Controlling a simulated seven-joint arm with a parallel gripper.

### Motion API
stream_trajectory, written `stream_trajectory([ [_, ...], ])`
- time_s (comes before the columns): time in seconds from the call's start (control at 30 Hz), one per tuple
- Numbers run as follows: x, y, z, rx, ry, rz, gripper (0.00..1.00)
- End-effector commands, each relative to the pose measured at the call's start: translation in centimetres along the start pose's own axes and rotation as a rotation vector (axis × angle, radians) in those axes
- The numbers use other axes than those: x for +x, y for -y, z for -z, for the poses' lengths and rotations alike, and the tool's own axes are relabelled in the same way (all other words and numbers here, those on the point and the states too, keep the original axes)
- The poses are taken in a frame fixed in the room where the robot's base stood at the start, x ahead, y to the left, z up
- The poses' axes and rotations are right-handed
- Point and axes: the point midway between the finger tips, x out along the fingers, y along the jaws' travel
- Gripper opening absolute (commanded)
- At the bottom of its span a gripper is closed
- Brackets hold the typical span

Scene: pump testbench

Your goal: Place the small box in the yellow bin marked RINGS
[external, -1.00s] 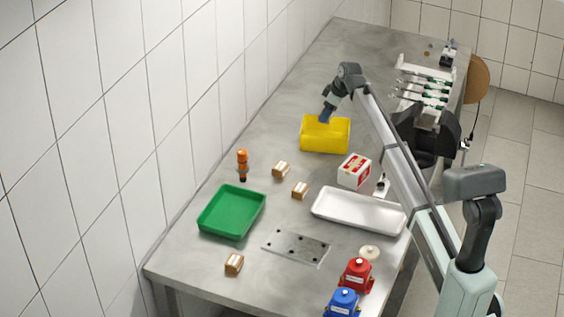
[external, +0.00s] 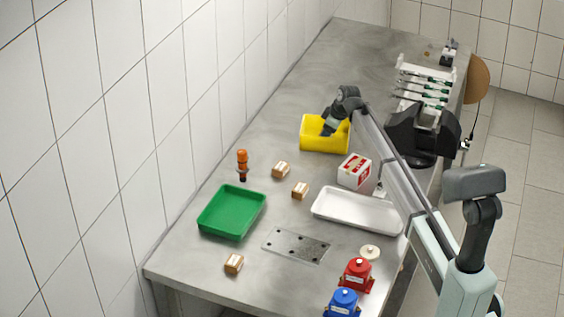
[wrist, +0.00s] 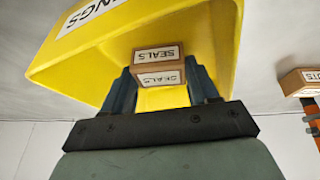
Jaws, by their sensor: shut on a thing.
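The yellow bin (external: 318,146) stands in the middle of the table. In the wrist view the yellow bin (wrist: 205,25) has a white label, of which "NGS" is readable. My gripper (wrist: 160,82) is shut on a small brown box (wrist: 157,58) labelled SEALS, with one blue-grey finger on each side. The box is within the bin's opening in this view; I cannot tell whether it touches the floor. In the external view my gripper (external: 328,128) reaches down into the bin, and the box is hidden.
A white-and-red box (external: 354,172), a white tray (external: 357,211) and a green tray (external: 230,212) are nearer.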

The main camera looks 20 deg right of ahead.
Motion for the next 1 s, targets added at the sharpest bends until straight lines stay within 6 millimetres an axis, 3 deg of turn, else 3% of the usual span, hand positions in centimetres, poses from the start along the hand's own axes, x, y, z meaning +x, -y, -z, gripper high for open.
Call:
stream_trajectory([
  [0.17,0.2,0.0,-0.1,0.000,0.000,0.000,0.24],
  [0.2,0.2,0.0,-0.1,0.000,0.000,0.000,0.63],
  [0.27,0.2,0.0,-0.1,0.000,0.000,0.000,0.68],
  [0.67,-0.7,0.0,0.0,0.000,-0.001,-0.001,0.70],
  [1.0,-6.4,0.0,0.0,0.001,-0.001,-0.002,0.70],
])
